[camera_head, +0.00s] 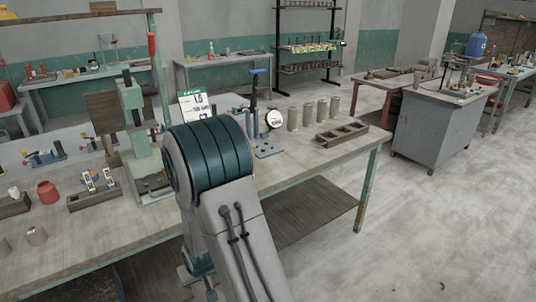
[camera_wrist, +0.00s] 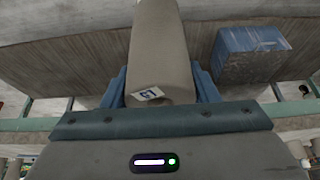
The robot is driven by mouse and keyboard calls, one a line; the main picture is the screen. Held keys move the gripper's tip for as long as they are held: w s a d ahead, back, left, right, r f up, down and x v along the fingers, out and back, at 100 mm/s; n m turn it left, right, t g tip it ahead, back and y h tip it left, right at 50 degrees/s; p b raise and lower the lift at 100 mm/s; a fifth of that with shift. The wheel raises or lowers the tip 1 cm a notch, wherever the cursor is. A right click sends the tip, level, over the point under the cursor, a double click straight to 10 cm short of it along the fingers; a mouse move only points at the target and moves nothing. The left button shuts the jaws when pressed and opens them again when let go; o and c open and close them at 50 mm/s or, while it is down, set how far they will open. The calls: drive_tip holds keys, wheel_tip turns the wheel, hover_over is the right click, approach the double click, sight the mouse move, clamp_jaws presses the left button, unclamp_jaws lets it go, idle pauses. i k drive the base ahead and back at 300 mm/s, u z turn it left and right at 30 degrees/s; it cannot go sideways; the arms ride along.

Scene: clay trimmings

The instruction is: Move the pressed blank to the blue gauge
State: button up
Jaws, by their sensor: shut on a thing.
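My gripper (camera_wrist: 162,88) is shut on a grey-brown cylindrical blank (camera_wrist: 160,42) in the wrist view. The blank carries a small white tag with blue marks near its near end, and its far end runs out of the picture. A blue block (camera_wrist: 235,52) with a pale patch is to the right of the blank, apart from it. In the head view a stand with a blue handle on top and a round white dial, seemingly the gauge (camera_head: 268,150), stands on the bench beyond my arm. My arm hides the gripper and blank there.
A green press (camera_head: 136,118) stands on the bench (camera_head: 95,232) left of my arm. Several grey cylinders (camera_head: 308,115) and a dark compartment tray (camera_head: 341,135) are right of the gauge. A red jar (camera_head: 47,192) and a small tray (camera_head: 95,197) are at left.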

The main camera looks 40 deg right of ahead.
sight(265, 147)
drive_tip(key=z, duration=2.3)
drive_tip(key=i, duration=1.4)
drive_tip(key=u, duration=1.5)
